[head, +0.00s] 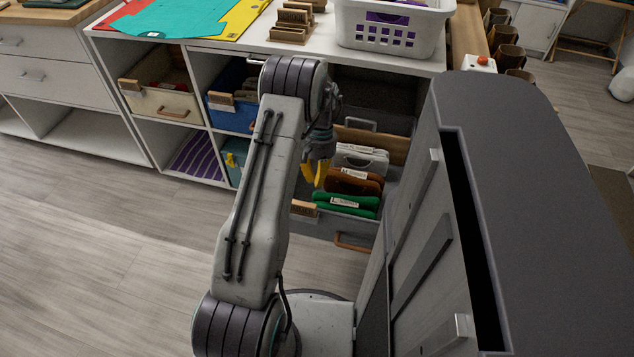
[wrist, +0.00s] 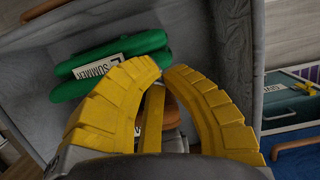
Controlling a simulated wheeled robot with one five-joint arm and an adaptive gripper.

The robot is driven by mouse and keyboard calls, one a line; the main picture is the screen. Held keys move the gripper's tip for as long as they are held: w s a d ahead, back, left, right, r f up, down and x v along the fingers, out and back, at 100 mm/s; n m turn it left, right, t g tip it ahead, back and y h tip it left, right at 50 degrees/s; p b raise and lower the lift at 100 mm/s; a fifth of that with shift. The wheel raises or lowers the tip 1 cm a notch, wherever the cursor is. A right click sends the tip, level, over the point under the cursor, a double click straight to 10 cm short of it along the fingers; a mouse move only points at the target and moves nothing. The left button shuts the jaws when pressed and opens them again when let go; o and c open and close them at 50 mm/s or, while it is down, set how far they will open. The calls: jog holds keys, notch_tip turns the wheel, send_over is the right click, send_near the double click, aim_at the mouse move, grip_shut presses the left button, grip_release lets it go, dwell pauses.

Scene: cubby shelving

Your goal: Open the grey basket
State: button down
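The grey basket (head: 325,226) is pulled out from its cubby, with its top open to view. A tan handle (head: 352,243) is on its front, and a green case (head: 346,206), brown cases (head: 357,181) and a grey case (head: 362,158) lie inside. My gripper (head: 314,180) hangs over the basket's left side, its yellow fingers pointing down. In the wrist view, its curved fingers (wrist: 165,68) have a small gap between their tips, with nothing clearly held. The basket's grey wall (wrist: 30,80) and the green case (wrist: 112,62), labelled SUMMER, lie beyond them.
A cream basket (head: 163,102) and a blue basket (head: 231,117) sit in cubbies to the left. A white laundry basket (head: 392,28) stands on the shelf top. Floor (head: 130,250) at the left is clear.

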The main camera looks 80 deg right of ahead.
jog(key=p+v, duration=0.1)
jog(key=v, duration=0.6)
jog(key=shift+d+r, duration=0.15)
jog(key=shift+r, duration=0.2)
jog(key=a+f, duration=0.3)
jog(key=shift+w+f, duration=0.15)
jog(key=shift+f, duration=0.2)
jog(key=w+a+r+n+t+h, duration=0.1)
jog(key=w+a+r+n, duration=0.65)
jog(key=a, duration=0.65)
jog(key=w+a+r+n+h, duration=0.1)
jog(key=w+a+r+n, duration=0.6)
jog(key=a, duration=0.8)
jog(key=w+a+r+n+t+h, duration=0.1)
jog(key=w+a+r+n, duration=0.65)
jog(key=a, duration=0.65)
notch_tip(320, 180, up, 15)
jog(key=w+m+t+p, duration=0.1)
jog(key=m+p, duration=0.1)
jog(key=p, duration=1.3)
jog(key=shift+w, duration=0.35)
